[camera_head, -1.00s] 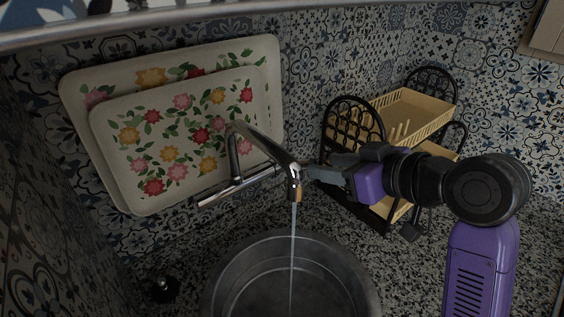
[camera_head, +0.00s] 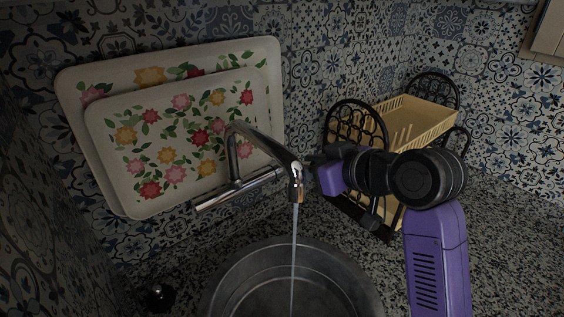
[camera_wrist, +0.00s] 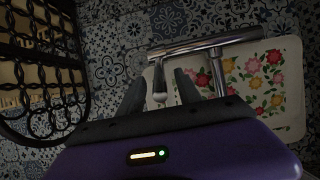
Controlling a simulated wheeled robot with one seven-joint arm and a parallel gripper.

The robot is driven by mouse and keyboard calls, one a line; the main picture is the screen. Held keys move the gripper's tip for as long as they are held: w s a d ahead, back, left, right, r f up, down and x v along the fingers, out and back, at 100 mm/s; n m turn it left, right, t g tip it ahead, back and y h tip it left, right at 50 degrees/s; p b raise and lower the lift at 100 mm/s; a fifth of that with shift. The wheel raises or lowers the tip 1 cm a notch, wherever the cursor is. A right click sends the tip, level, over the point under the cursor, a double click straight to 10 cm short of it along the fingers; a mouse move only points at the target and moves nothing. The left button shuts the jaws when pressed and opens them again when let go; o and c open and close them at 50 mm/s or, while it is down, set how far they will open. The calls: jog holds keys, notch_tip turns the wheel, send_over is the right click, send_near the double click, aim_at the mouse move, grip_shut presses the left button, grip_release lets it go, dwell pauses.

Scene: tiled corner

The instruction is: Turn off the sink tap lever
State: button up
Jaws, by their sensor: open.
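The chrome sink tap (camera_head: 240,187) has a crossbar and a tall curved spout (camera_head: 262,141). Water (camera_head: 294,245) runs from the spout into the round dark sink (camera_head: 225,285). In the wrist view, the crossbar (camera_wrist: 205,45) runs across the top and a small lever (camera_wrist: 159,84) hangs from its left end. My gripper (camera_wrist: 161,77) is open, with one finger on each side of the lever in that picture. I cannot tell if they touch it. In the head view, the spout tip partly covers my gripper, and the lever is hidden.
Two floral trays (camera_head: 165,85) lean on the tiled wall behind the tap. A black and tan dish rack (camera_head: 420,115) stands close behind my arm; its black scrollwork also shows in the wrist view (camera_wrist: 40,60). Bare speckled counter (camera_head: 500,245) lies at the right.

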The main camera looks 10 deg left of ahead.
grip_shut()
jog(key=shift+s+d+f+b, duration=0.15)
jog(key=shift+f+b, duration=0.05)
jog(key=shift+f, duration=0.3)
jog(key=shift+s+d+f+b, duration=0.15)
jog(key=shift+d+f+b, duration=0.1)
jog(key=shift+f, duration=0.2)
jog(key=shift+s+d+f+b, duration=0.1)
jog(key=shift+s+f+b, duration=0.1)
jog(key=shift+f, duration=0.3)
grip_release()
jog(key=shift+r, duration=0.15)
jog(key=shift+w, duration=0.1)
jog(key=p+v, duration=0.4)
jog(key=v, duration=0.4)
